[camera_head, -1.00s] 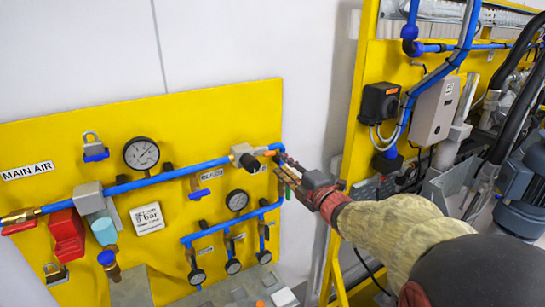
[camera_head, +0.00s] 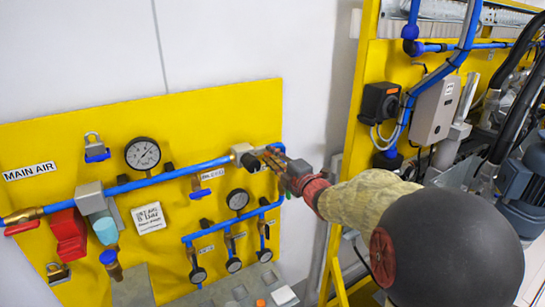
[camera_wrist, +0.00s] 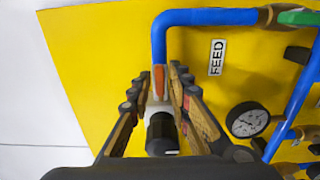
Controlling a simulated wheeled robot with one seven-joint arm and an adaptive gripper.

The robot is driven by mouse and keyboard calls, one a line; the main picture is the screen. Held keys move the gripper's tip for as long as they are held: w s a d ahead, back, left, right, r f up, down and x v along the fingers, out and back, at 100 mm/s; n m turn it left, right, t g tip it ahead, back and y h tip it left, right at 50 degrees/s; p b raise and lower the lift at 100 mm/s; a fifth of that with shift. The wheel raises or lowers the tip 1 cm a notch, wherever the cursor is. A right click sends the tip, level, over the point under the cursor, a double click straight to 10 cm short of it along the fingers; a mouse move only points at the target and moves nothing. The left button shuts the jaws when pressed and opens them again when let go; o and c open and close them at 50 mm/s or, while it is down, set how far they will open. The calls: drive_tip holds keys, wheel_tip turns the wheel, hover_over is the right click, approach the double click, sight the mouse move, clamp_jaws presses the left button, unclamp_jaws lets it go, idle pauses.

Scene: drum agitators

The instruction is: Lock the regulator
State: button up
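The regulator appears to be the pale fitting on the upper blue pipe with a black knob (camera_head: 250,162); no label on it can be read. In the wrist view its black knob (camera_wrist: 162,134) points toward my camera. My gripper (camera_head: 263,158) is at the right of the knob in the head view. In the wrist view my gripper (camera_wrist: 157,82) is open, with its fingers on either side of the knob and pipe line. Space shows between the fingers and the knob, so I see no grip on it. The knob's far side is hidden.
The yellow panel (camera_head: 40,150) carries a large gauge (camera_head: 142,154), a red valve block (camera_head: 68,234) and several small gauges. A blue pipe (camera_wrist: 158,45) bends beyond my fingers. A FEED label (camera_wrist: 217,58) is beside it. A yellow frame (camera_head: 350,130) stands at the right.

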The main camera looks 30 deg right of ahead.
clamp_jaws()
drive_tip(key=shift+m, duration=0.3)
drive_tip(key=m+b, duration=0.1)
drive_tip(key=m, duration=0.2)
drive_tip(key=shift+f+m, duration=0.1)
drive_tip(key=shift+m, duration=0.2)
drive_tip(key=m, duration=0.4)
drive_tip(key=shift+m, duration=0.3)
drive_tip(key=m+p, duration=0.1)
drive_tip(key=m, duration=0.3)
drive_tip(key=m+p, duration=0.2)
drive_tip(key=m, duration=0.3)
idle(0.5)
